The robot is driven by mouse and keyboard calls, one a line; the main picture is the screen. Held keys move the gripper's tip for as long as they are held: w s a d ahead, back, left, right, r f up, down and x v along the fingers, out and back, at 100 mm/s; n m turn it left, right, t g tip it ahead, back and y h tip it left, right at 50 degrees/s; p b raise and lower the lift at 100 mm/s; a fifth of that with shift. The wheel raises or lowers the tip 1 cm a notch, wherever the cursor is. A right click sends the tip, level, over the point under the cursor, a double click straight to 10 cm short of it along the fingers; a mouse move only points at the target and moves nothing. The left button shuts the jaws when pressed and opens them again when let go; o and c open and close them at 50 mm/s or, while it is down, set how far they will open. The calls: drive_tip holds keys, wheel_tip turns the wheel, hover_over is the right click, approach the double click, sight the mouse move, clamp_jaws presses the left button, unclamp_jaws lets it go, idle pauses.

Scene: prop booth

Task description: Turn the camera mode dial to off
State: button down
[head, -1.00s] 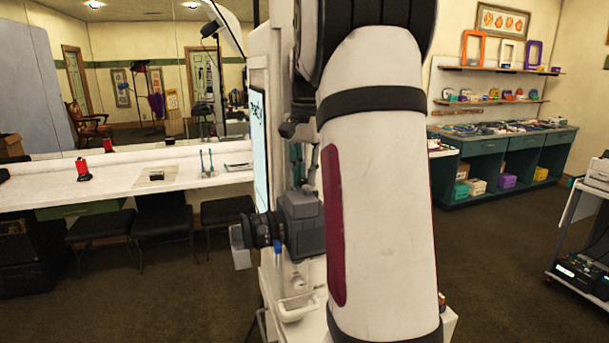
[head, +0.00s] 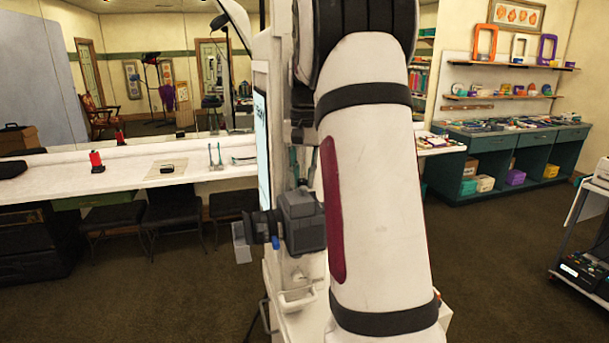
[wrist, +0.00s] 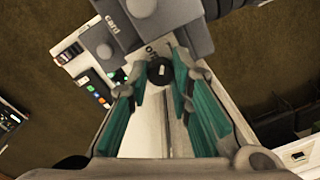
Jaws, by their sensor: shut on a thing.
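The grey camera (head: 301,218) is on the white booth in the head view, its lens pointing left. In the wrist view, part of the grey camera body (wrist: 155,18) is at the top. The mode dial (wrist: 159,72) is a small dark round knob with a white mark, just below lettering that seems to read "OFF". My gripper (wrist: 159,75) has teal-padded fingers on both sides of the dial and is shut on it. Contact at the fingertips is hard to make out. In the head view my arm hides the gripper and the dial.
A panel with coloured buttons (wrist: 97,88) lies left of the dial in the wrist view. In the head view a long white counter (head: 130,176) with stools is at left, a green cabinet (head: 530,150) at right, and a cart (head: 585,245) at the right edge. Carpet between them is open.

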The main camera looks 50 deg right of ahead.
sight(304, 180)
drive_tip(key=c, duration=1.4)
unclamp_jaws()
wheel_tip(304, 180, up, 12)
drive_tip(key=shift+s+d+r, duration=0.1)
